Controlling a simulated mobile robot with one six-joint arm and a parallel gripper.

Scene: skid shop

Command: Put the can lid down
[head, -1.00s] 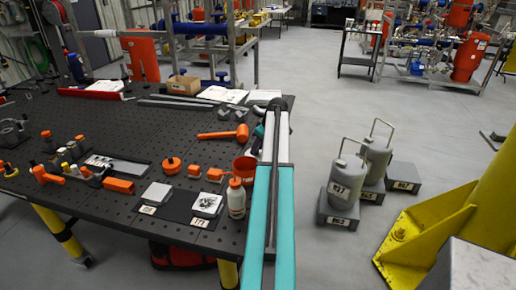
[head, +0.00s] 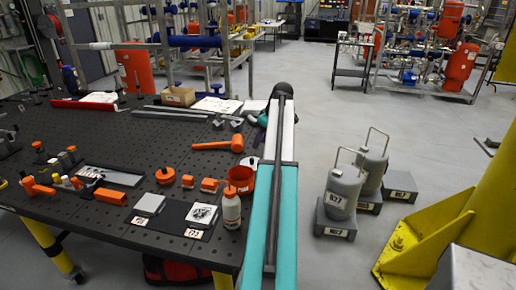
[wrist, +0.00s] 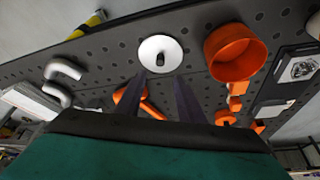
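A white round disc with a dark knob (wrist: 160,45), seemingly the can lid, is just beyond my fingertips in the wrist view. My gripper (wrist: 160,79) looks open there: its two dark fingers stand apart, with a gap wider than the knob. I cannot tell whether the disc rests on the bench or on something else. An orange cup (wrist: 236,52) is right of it, and also shows in the head view (head: 240,180).
The dark perforated bench (head: 90,125) holds an orange mallet (head: 218,143), an orange round knobbed piece (head: 166,176), a white bottle (head: 231,209) and two small labelled blocks. Two grey canisters (head: 343,192) stand on the floor at right, beside a yellow post foot (head: 420,245).

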